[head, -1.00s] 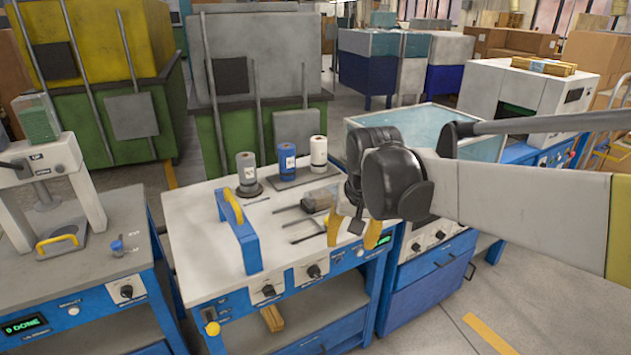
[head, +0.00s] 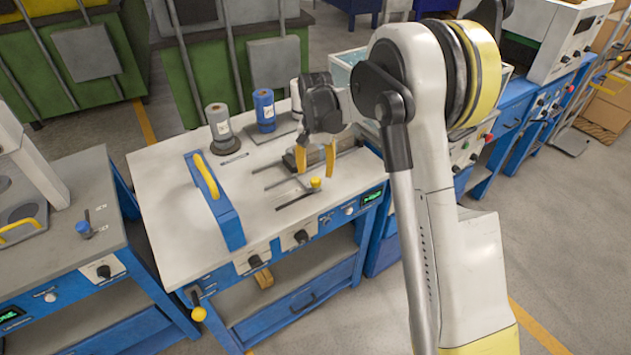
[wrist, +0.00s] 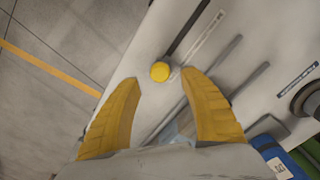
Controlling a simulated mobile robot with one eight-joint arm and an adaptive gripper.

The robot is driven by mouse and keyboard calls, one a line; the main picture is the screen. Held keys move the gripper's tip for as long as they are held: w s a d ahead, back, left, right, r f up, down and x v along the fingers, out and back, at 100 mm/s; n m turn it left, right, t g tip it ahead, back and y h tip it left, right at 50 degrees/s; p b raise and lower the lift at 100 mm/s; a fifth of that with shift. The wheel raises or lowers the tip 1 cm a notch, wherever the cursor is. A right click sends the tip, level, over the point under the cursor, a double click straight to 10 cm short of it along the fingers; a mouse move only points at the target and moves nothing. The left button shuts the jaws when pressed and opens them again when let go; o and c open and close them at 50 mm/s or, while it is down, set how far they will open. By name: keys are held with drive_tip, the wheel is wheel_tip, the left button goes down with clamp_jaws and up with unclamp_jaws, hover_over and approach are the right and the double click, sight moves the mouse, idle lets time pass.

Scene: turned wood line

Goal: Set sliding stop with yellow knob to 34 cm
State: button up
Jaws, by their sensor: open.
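The sliding stop's yellow knob (head: 315,183) sits on a thin dark rail (head: 296,199) near the front right of the white bench top. It also shows in the wrist view as a round yellow knob (wrist: 160,71) with a pale scale strip (wrist: 198,43) beside its rail; the scale's numbers are too small to read. My gripper (head: 316,172) points down just behind and above the knob, its yellow fingers apart. In the wrist view the open fingertips (wrist: 158,78) lie on either side of the knob in the picture, and nothing is held.
Two more dark rails run behind the knob's rail. A blue block with a yellow handle (head: 214,190) stands to the left. A grey spool (head: 220,124) and a blue spool (head: 265,110) stand at the back. A yellow ball knob (head: 199,314) projects at the bench's front left.

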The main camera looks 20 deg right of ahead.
sight(316, 180)
wheel_tip(316, 180, down, 4)
drive_tip(key=shift+f+b, duration=0.15)
drive_tip(key=shift+b, duration=0.35)
clamp_jaws()
drive_tip(key=s+a, duration=0.1)
drive_tip(key=a, duration=0.3)
drive_tip(key=s+a, duration=0.1)
drive_tip(key=a, duration=0.2)
drive_tip(key=s+a, duration=0.1)
drive_tip(key=a, duration=0.3)
drive_tip(key=shift+s+a, duration=0.35)
drive_tip(key=shift+s, duration=0.05)
drive_tip(key=shift+c, duration=1.7)
unclamp_jaws()
drive_tip(key=o, duration=0.3)
drive_tip(key=shift+a, duration=0.2)
drive_tip(key=shift+o, duration=0.2)
